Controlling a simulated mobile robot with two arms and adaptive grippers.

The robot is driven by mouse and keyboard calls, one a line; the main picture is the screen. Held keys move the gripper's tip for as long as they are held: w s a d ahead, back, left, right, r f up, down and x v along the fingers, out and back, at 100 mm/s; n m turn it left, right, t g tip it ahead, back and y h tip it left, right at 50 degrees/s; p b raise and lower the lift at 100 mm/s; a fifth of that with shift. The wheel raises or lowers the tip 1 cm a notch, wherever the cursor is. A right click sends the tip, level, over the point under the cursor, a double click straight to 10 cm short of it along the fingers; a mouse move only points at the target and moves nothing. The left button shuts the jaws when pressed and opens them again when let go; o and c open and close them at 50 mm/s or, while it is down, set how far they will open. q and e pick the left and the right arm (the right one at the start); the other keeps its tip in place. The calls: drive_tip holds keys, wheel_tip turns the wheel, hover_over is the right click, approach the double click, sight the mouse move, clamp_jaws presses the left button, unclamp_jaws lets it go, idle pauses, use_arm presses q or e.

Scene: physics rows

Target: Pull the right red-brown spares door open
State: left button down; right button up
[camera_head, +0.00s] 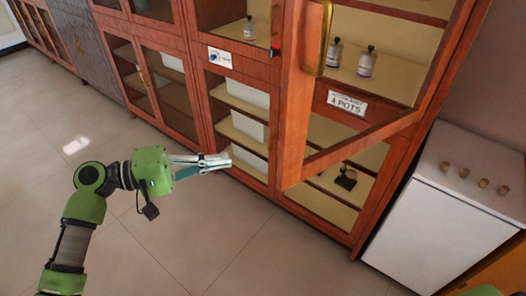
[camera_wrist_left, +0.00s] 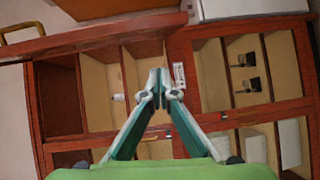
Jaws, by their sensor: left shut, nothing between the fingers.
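The right red-brown spares door (camera_head: 296,110) stands swung out from the upper cabinet, with a brass handle (camera_head: 325,38) on its near edge. Through its frame I see shelves with small bottles (camera_head: 366,62). In the left wrist view the open door (camera_wrist_left: 90,45) is at upper left, its handle (camera_wrist_left: 22,32) at the corner. My left gripper (camera_head: 229,161) is shut and empty, left of and below the door, apart from it and the handle. Its closed fingertips (camera_wrist_left: 158,78) point at the cabinet in the left wrist view. My right gripper is not in view.
Lower cabinets (camera_head: 248,120) with white bins stand behind my left gripper. A "4 POTS" label (camera_head: 347,103) is on the rail between upper and lower shelves. A white appliance (camera_head: 445,215) with knobs stands at right. The tiled floor (camera_head: 230,235) in front is clear.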

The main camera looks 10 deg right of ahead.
use_arm(q)
drive_tip(key=s+d+r+p, duration=0.1)
drive_tip(key=s+d+p, duration=0.2)
drive_tip(key=d+p, duration=0.4)
drive_tip(key=shift+d+n+h, duration=0.4)
drive_tip(key=shift+d, duration=0.85)
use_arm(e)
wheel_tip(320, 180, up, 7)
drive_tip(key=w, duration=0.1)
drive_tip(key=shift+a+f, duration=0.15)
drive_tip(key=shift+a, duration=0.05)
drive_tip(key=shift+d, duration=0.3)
